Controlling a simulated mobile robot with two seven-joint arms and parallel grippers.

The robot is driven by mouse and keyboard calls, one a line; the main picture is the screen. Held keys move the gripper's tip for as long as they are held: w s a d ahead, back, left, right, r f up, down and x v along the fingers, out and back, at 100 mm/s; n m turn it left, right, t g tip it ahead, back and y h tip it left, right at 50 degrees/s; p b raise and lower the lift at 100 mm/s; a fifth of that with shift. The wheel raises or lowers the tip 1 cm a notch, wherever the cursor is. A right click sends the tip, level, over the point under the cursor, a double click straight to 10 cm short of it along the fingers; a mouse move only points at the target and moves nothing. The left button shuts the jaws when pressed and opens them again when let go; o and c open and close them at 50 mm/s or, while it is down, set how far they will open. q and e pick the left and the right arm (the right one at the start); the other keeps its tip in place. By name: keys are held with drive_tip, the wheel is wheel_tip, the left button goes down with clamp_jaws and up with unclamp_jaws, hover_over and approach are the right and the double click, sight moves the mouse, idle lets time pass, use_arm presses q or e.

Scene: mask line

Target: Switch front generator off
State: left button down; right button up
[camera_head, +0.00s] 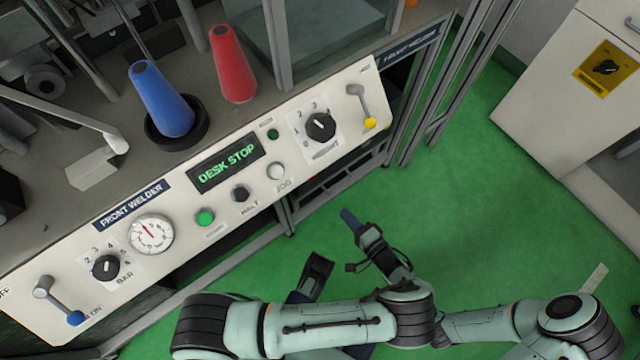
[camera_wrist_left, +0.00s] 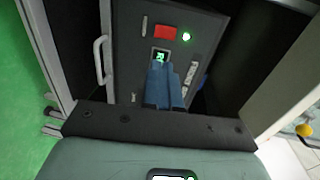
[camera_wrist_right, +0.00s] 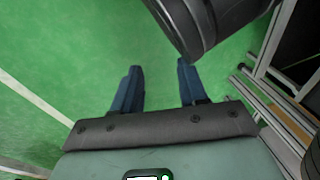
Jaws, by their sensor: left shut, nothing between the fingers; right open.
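A dark unit (camera_wrist_left: 205,45) stands ahead of my left gripper in the left wrist view. It has a red switch or button (camera_wrist_left: 166,32), a lit green lamp (camera_wrist_left: 186,37) and a small display (camera_wrist_left: 161,57) with green characters. My left gripper (camera_head: 348,216) is shut and empty, over the green floor in the head view. Its blue fingers (camera_wrist_left: 160,68) overlap the display's lower edge in the left wrist view; I cannot tell if they touch. My right gripper (camera_wrist_right: 156,82) is open and empty above the floor. In the head view it is mostly hidden behind my left arm.
The sloped white panel (camera_head: 240,165) reads DESK STOP and carries knobs, buttons, a gauge and levers with blue and yellow ends. A blue cone (camera_head: 160,100) and a red cone (camera_head: 233,65) stand behind it. A metal frame post (camera_head: 455,80) rises at right. Green floor is free right.

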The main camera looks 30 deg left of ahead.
sight(314, 179)
use_arm(q)
drive_tip(key=b+x, duration=0.2)
drive_tip(key=x, duration=1.1)
drive_tip(key=shift+a, duration=0.1)
drive_tip(key=shift+w+a, duration=0.15)
drive_tip(key=shift+a, duration=0.3)
use_arm(e)
drive_tip(key=s+f+g, duration=0.2)
drive_tip(key=s+f, duration=0.2)
drive_tip(key=shift+s+d, duration=0.25)
drive_tip(key=shift+s, duration=0.1)
use_arm(q)
drive_tip(key=shift+a+f, duration=0.15)
drive_tip(key=shift+a, duration=0.05)
use_arm(e)
drive_tip(key=shift+w+r, duration=0.2)
drive_tip(key=shift+w, duration=0.05)
use_arm(q)
drive_tip(key=shift+w, duration=0.1)
use_arm(e)
drive_tip(key=shift+s, duration=0.1)
